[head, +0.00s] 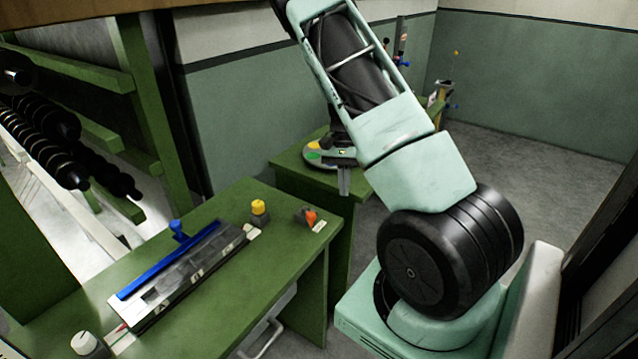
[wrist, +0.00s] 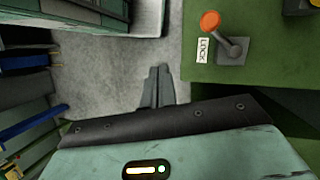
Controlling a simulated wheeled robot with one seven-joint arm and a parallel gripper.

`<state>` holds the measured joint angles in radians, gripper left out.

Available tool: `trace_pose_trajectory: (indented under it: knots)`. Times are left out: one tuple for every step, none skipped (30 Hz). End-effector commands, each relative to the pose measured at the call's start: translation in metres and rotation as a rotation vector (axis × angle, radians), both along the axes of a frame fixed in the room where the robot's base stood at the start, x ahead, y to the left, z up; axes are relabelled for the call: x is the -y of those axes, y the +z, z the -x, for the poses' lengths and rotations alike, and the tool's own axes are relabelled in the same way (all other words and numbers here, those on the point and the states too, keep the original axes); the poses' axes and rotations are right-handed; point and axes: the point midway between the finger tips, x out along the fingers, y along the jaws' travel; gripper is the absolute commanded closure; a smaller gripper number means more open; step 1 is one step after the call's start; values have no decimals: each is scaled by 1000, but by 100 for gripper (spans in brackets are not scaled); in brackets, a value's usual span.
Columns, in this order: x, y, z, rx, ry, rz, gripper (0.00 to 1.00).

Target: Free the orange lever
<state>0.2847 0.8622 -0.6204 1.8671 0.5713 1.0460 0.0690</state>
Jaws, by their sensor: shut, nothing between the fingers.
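The orange lever (head: 311,216) stands on a small grey base near the far right corner of the green bench. It also shows in the wrist view (wrist: 210,22), tilted from its base towards a white label (wrist: 203,50) reading LOCK. My gripper (head: 344,190) is shut and empty, apart from the lever and, in the head view, above and to the right of it. In the wrist view my fingertips (wrist: 158,72) are together over grey floor, left of the bench edge and below the lever in the picture.
On the green bench (head: 232,290) are a yellow-topped block (head: 259,208), a long blue-handled device (head: 180,260) and a white knob (head: 85,343). A second green table (head: 300,178) behind holds a disc with coloured patches (head: 318,153). Black rollers (head: 45,150) are at left.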

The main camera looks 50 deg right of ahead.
Motion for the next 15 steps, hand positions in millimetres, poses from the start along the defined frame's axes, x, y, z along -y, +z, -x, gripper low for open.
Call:
trace_pose_trajectory:
  knots:
    - [9, 16, -4, 51, -139, -3, 100]
    - [12, 20, -8, 75, -207, -5, 100]
    - [17, 24, -12, 103, -286, -9, 100]
    - [20, 27, -14, 119, -335, -10, 100]
    - [23, 29, -16, 132, -374, -12, 100]
    - [25, 31, -18, 145, -412, -15, 100]
    - [27, 32, -20, 151, -433, -17, 100]
    - [27, 31, -20, 155, -447, -18, 100]
    - [27, 30, -21, 158, -458, -19, 100]
    - [26, 28, -21, 159, -462, -19, 100]
    - [25, 26, -22, 159, -462, -20, 100]
    - [23, 21, -22, 157, -460, -20, 100]
    - [22, 17, -22, 156, -461, -20, 100]
    - [20, 13, -22, 155, -461, -20, 100]
    - [17, 7, -22, 154, -458, -20, 100]
